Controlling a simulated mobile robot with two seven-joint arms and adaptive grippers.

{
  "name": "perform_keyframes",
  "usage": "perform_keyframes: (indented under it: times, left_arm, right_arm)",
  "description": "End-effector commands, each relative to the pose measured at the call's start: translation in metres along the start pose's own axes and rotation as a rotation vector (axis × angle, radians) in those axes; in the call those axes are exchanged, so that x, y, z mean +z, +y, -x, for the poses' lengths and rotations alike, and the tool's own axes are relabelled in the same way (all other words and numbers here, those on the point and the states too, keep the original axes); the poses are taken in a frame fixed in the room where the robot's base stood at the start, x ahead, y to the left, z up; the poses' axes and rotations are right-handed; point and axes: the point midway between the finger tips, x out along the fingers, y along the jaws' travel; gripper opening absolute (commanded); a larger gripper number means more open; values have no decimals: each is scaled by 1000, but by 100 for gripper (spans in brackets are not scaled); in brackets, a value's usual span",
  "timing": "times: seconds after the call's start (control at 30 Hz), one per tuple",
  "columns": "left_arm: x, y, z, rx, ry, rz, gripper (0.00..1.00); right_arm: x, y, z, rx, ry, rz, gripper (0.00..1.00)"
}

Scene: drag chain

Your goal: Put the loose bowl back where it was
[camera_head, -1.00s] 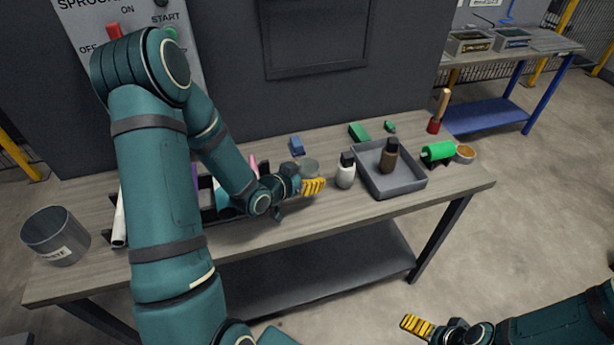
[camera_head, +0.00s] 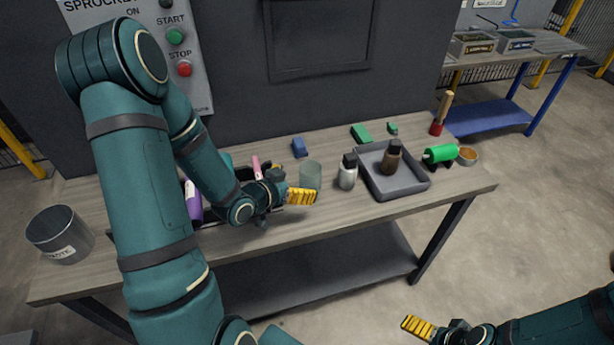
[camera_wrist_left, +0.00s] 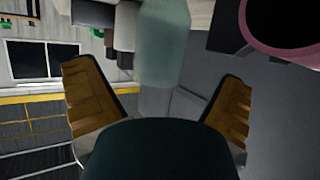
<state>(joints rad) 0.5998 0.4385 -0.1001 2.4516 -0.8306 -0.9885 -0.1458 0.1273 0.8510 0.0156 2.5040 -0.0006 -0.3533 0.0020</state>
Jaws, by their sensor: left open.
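A small round bowl (camera_head: 467,155) with an orange-brown inside sits at the right end of the workbench, beside a green roller. I cannot tell whether it is the loose bowl. My left gripper (camera_head: 302,197) is open and empty over the front middle of the bench, far left of the bowl. In the left wrist view its two fingers stand wide apart, with a translucent cup (camera_wrist_left: 162,45) beyond them and no visible contact. My right gripper (camera_head: 417,326) is low in front of the bench, away from everything; its finger gap cannot be made out.
The translucent cup (camera_head: 311,174) stands just behind my left gripper. A metal bin (camera_head: 60,236) stands far left. The bench's front strip is clear.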

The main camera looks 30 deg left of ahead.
Motion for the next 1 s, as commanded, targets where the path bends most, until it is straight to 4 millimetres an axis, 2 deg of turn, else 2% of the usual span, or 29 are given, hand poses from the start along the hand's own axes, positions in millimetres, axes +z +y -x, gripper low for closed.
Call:
perform_keyframes:
  times: [0.03,0.17,0.33,0.57,1.0]
  left_arm:
    - [-1,-1,13,-4,-1,1,96]
    - [-2,0,41,-3,0,1,96]
    - [-3,0,56,0,-2,2,96]
    - [-1,0,66,0,0,1,96]
    - [0,0,66,0,1,1,96]
  right_arm:
    - [0,-1,3,0,-1,0,100]
    - [1,-2,6,0,-3,0,100]
    - [1,-10,25,0,-9,-2,100]
    - [2,-12,32,-1,-13,-3,100]
    - [2,-12,31,0,-13,-3,100]
